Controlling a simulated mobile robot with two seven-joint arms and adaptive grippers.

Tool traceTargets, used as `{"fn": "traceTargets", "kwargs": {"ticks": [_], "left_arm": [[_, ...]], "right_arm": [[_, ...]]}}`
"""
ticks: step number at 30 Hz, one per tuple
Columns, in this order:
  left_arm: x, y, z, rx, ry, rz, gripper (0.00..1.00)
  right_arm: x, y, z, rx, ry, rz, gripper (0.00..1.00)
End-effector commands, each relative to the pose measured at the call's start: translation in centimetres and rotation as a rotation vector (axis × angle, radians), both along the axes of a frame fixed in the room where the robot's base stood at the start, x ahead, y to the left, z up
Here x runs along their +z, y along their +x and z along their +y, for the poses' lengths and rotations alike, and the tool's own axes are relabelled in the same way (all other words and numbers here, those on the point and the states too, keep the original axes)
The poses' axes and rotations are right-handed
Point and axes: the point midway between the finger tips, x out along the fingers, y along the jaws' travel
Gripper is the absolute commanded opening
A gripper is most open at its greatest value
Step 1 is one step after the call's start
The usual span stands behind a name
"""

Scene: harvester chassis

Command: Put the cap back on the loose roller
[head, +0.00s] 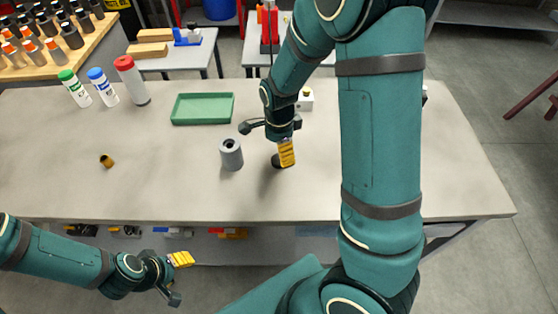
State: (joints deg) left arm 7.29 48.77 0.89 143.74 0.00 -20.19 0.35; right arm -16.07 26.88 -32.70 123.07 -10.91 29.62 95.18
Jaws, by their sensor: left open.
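A short grey cylinder (231,154), which looks like the loose roller, stands upright on the table with a dark hole in its top. A small brass-coloured round piece (106,160) with a dark opening lies on the left of the table; it may be the cap. My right gripper (267,143) is over the table just right of the grey cylinder, its fingers apart. A dark patch under its yellow finger is too small to identify. My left gripper (178,279) is open and empty in front of the table's near edge, low at the left.
A green tray (203,109) lies at the back of the table (190,195). Green-capped (74,88), blue-capped (102,86) and red-capped (131,80) bottles stand at the back left. A small white box (305,100) is behind my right gripper. The front middle is clear.

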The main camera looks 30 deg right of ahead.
Motion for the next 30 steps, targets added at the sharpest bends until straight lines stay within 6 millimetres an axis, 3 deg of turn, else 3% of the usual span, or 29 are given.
{"fn": "traceTargets", "kwargs": {"ticks": [5,16,27,30], "left_arm": [[-0.2,0.0,0.0,0.0,0.0,0.001,0.52],[-1.8,-0.2,0.0,-0.005,-0.001,0.005,0.52],[-1.7,-0.2,0.0,-0.005,-0.001,0.004,0.52],[-1.7,-0.2,0.0,-0.005,-0.001,0.004,0.52]], "right_arm": [[-0.4,0.0,0.0,-0.001,0.0,0.001,0.84],[-5.1,0.0,0.0,-0.001,-0.001,0.001,0.84],[-5.2,0.1,0.0,0.0,-0.001,-0.001,0.84],[-5.2,0.1,0.0,0.0,-0.001,-0.001,0.53]]}}
